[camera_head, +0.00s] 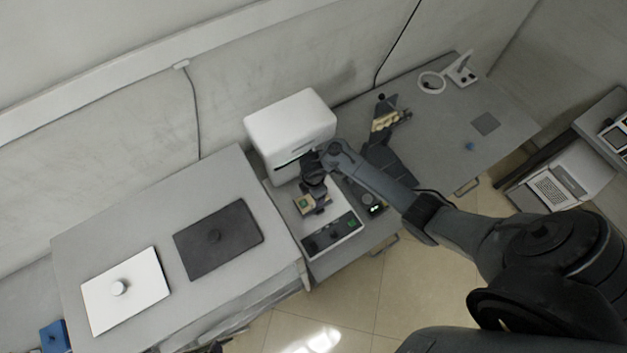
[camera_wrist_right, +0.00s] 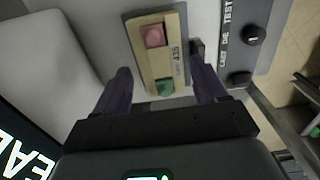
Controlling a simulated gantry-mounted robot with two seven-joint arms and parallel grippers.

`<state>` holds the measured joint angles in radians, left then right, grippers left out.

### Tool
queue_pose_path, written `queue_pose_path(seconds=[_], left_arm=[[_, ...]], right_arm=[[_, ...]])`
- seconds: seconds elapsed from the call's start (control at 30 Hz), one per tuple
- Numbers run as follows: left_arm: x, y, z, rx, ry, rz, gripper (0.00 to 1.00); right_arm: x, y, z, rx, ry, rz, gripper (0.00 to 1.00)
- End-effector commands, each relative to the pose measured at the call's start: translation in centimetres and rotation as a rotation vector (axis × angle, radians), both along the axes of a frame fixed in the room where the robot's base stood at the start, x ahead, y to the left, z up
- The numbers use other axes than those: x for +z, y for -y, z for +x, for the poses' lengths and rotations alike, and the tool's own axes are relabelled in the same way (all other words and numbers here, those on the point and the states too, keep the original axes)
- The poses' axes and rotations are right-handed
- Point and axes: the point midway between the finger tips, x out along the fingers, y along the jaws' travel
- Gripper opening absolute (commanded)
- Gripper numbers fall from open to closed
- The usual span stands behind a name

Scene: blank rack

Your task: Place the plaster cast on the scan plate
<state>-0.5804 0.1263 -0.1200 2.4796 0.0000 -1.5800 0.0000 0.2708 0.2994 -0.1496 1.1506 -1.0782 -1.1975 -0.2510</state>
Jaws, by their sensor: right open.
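My right gripper (camera_head: 313,191) is over the front of a white boxy machine. In the right wrist view its two dark fingers (camera_wrist_right: 162,72) are spread, one on each side of a tan block (camera_wrist_right: 151,60). The block carries a pink square and a green square. In the head view the tan block (camera_head: 306,207) lies on the machine's pale front deck, partly hidden by the gripper. A cream, ridged piece that looks like a plaster cast (camera_head: 384,122) sits on a dark stand at the back right. I cannot tell which surface is the scan plate. My left gripper is not in view.
The white machine (camera_head: 290,125) stands behind the gripper, with a dark control panel (camera_head: 331,235) in front. On the left bench lie a dark plate (camera_head: 230,256) and a white plate (camera_head: 103,302), each with a knob. A ring lamp (camera_head: 431,83) stands back right.

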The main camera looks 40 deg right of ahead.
Motion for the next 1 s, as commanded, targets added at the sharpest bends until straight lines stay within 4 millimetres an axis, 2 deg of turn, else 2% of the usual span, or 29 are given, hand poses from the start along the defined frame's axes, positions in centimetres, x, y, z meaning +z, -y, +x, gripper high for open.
queue_pose_path(seconds=[0.03, 0.1, 0.3, 0.47, 0.77, 0.93, 1.0], left_arm=[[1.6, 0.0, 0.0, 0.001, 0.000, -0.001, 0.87], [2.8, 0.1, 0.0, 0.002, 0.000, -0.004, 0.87], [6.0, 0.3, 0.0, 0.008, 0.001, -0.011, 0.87], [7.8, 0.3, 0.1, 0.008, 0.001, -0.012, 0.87], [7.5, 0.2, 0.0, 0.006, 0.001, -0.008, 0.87], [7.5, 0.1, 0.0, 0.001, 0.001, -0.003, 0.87], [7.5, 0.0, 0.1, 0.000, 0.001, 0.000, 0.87]], right_arm=[[1.5, 0.1, 0.0, 0.000, 0.000, -0.001, 0.72], [2.5, 0.1, 0.0, 0.000, 0.000, 0.000, 0.72], [5.3, 0.1, 0.0, -0.001, 0.000, -0.001, 0.72], [6.9, 0.0, 0.0, 0.000, 0.000, 0.000, 0.72], [8.6, -0.8, -0.4, -0.036, 0.029, -0.007, 0.72], [9.5, -2.9, -1.8, -0.161, 0.108, -0.020, 0.72], [10.7, -4.2, -3.0, -0.261, 0.158, -0.017, 0.72]])
